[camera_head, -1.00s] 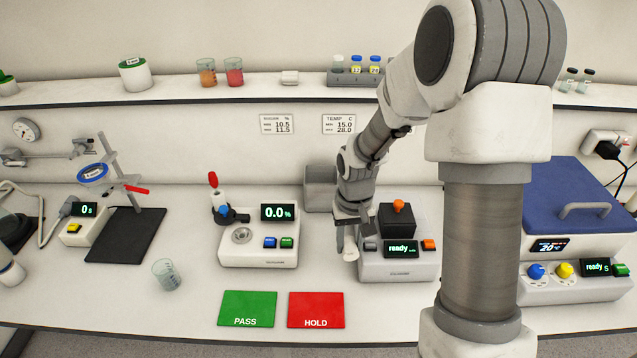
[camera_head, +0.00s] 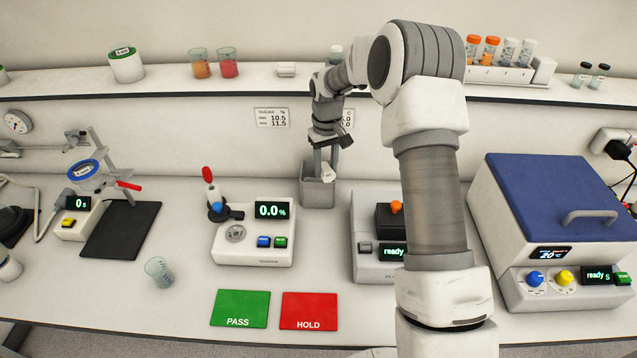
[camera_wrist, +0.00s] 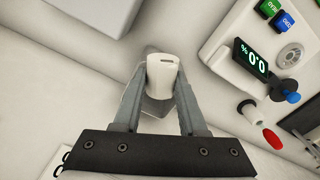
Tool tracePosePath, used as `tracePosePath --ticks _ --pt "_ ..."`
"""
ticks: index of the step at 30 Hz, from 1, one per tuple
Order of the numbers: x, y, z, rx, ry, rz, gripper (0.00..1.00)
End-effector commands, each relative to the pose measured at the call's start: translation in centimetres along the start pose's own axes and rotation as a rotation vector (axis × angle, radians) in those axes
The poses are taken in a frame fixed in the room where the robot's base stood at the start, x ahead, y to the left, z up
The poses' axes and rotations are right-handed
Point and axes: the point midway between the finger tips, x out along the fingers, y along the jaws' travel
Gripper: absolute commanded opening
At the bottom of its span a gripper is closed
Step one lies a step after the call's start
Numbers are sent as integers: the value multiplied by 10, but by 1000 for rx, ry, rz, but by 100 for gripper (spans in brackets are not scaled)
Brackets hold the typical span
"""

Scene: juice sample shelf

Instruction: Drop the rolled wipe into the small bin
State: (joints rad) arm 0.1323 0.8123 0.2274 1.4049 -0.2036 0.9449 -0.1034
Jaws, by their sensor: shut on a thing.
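The rolled wipe (camera_wrist: 161,74) is a small white roll held between the fingertips of my gripper (camera_wrist: 161,82) in the wrist view. In the head view my gripper (camera_head: 327,168) points down over the small grey bin (camera_head: 317,198), which stands at the back of the bench. The lower end of the wipe (camera_head: 328,174) shows at the bin's opening; whether it is just above or slightly inside the rim I cannot tell. The fingers and the wipe hide most of the bin in the wrist view.
A white meter (camera_head: 253,243) reading 0.0 % stands to the left in front of the bin. Another device (camera_head: 377,262) with an orange knob stands to the right, partly hidden by my arm. The shelf (camera_head: 180,92) runs above. Green and red mats lie in front.

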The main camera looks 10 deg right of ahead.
Motion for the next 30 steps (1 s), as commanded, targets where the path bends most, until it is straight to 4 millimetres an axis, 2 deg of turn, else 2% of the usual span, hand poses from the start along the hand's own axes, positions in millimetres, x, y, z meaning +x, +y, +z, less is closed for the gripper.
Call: tracePosePath --ticks 3,7,12,17,23,30 --pt "-7 6 -22 -35 1 0 0" --pt "-13 12 -39 -64 0 -1 0" --pt "-17 17 -51 -87 -1 -1 0" --pt "-16 18 -54 -95 -2 -1 0" --pt "-2 19 -54 -95 -3 -1 0" --pt "27 19 -54 -95 -3 -1 0"
